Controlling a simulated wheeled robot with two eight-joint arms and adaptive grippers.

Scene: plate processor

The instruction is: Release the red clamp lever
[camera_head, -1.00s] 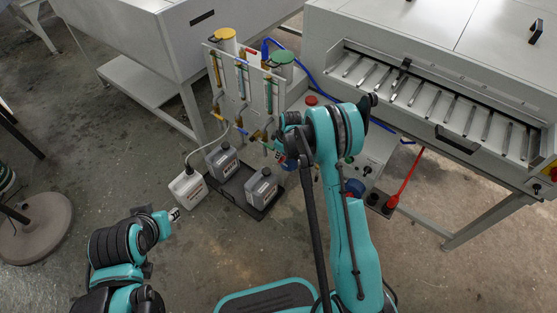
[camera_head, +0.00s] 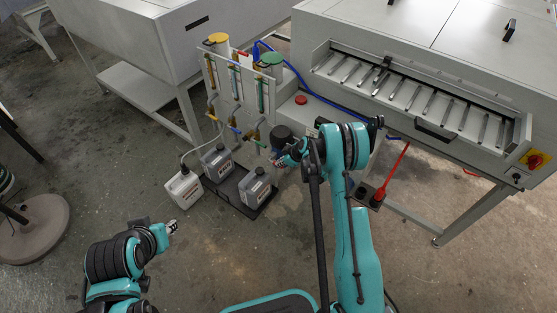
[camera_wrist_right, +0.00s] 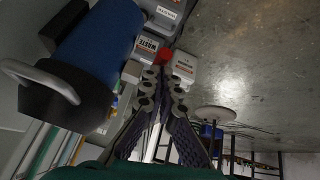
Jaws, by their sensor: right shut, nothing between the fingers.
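A small red part (camera_wrist_right: 161,56) shows just beyond the fingertips of my right gripper (camera_wrist_right: 161,76) in the right wrist view. It may be the red clamp lever, but its shape is too small to tell, and so is whether the tips touch it. The right gripper is shut and empty. In the head view, this gripper (camera_head: 281,159) is at the right of the panel with tubes and valves, above the floor. My left gripper (camera_head: 173,227) is low at the left, apart from the bottles; its fingers are too small to read.
A white jug (camera_head: 184,188) and grey bottles (camera_head: 216,163) stand below the tube panel. A blue cylinder with a black cap and handle (camera_wrist_right: 95,50) is close left of the right gripper. A slanted red bar (camera_head: 393,173) stands right of my right arm. Open floor lies in front.

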